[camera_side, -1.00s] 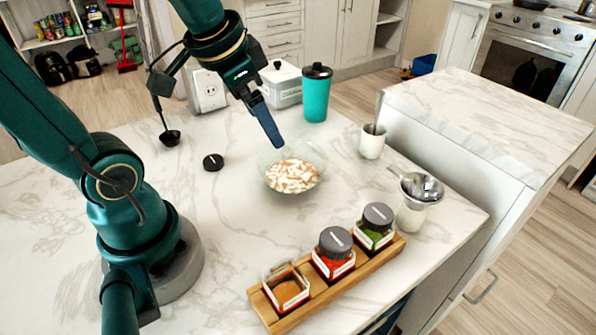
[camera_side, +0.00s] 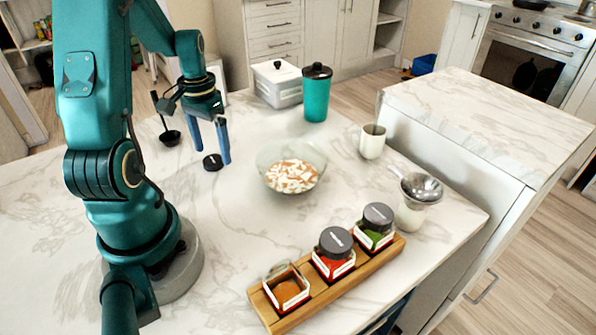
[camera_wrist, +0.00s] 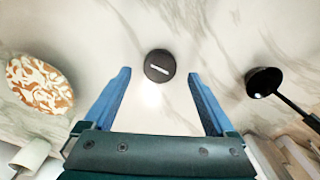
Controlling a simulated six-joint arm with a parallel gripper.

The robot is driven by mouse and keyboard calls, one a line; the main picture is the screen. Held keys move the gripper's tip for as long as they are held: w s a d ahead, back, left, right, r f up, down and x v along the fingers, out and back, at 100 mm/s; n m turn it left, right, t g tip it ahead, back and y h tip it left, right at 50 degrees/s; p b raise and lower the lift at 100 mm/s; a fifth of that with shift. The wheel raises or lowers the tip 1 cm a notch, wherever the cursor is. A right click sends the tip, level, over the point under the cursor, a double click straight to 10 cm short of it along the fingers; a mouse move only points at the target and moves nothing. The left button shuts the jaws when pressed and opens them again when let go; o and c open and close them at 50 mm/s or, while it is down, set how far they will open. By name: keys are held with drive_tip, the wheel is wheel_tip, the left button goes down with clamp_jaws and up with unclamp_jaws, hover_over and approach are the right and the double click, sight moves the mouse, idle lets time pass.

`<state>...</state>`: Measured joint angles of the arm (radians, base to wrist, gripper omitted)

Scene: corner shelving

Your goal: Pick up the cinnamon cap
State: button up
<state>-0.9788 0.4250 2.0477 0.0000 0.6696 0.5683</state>
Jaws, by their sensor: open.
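The cinnamon cap (camera_side: 213,162) is a small, round, black lid with a white label mark, lying flat on the marble counter. In the wrist view the cap (camera_wrist: 159,66) shows ahead of the fingertips, midway between the two blue fingers. My gripper (camera_side: 211,157) is open and empty, pointing down over the cap, its fingers at either side of it in the side view. In the wrist view my gripper (camera_wrist: 158,75) shows both fingers well apart and not touching the cap. An open jar of brown spice (camera_side: 287,291) stands without a lid in the wooden rack.
The wooden rack (camera_side: 335,284) also holds a red-spice jar (camera_side: 334,253) and a green-spice jar (camera_side: 376,227), both capped. A glass bowl (camera_side: 291,167) stands right of my gripper. A black ladle (camera_side: 170,137) is close on the left. A teal tumbler (camera_side: 316,93) stands behind.

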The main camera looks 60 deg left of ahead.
drive_tip(key=shift+f, duration=0.9)
clamp_jaws()
